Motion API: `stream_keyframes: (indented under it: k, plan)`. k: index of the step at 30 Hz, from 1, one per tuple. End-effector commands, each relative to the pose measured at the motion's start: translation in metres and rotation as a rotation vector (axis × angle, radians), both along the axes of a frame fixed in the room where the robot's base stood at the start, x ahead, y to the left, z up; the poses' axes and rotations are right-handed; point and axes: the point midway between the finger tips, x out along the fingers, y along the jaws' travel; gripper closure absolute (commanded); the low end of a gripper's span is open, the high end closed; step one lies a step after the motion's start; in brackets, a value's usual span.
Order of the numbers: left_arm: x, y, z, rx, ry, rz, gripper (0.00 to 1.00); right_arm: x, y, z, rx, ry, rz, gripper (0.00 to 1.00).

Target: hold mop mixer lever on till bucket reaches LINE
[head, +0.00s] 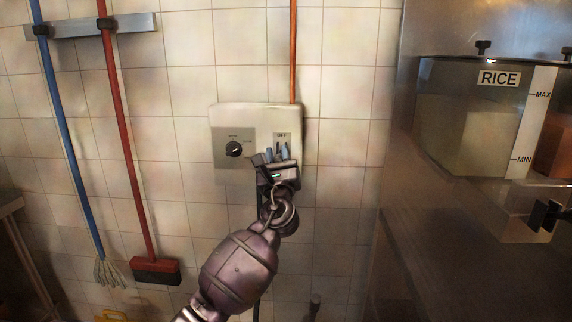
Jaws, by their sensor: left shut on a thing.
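A pale wall box (226,118) hangs on the tiled wall in the middle of the head view. It has a round black knob (234,149) on its left and a small panel marked OFF (282,135) on its right. My left gripper (275,158) reaches up from below and is shut at the small lever on that panel. The gripper covers most of the lever, so its position is unclear. A sliver of something yellow (110,316) shows at the bottom edge; I cannot tell whether it is the bucket. No fill LINE shows. My right gripper is out of view.
A blue-handled mop (68,150) and a red-handled brush (124,130) hang from a rack (75,28) on the left. An orange pipe (293,55) runs up from the box. A steel RICE dispenser (440,200) stands on the right. Bare wall lies between.

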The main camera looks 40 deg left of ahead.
Motion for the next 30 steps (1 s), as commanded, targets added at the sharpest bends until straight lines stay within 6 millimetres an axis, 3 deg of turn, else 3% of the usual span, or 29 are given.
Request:
stream_keyframes:
  k: [1, 13, 30]
  plan:
    - [0.003, 0.0, -0.021, 0.015, -0.003, -0.001, 1.0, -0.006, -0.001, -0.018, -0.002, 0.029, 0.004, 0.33]
    - [0.001, -0.001, -0.027, 0.098, -0.148, -0.001, 1.0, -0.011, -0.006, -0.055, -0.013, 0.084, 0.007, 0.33]
    - [-0.001, -0.001, -0.021, 0.124, -0.205, -0.001, 1.0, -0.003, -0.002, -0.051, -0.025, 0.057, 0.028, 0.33]
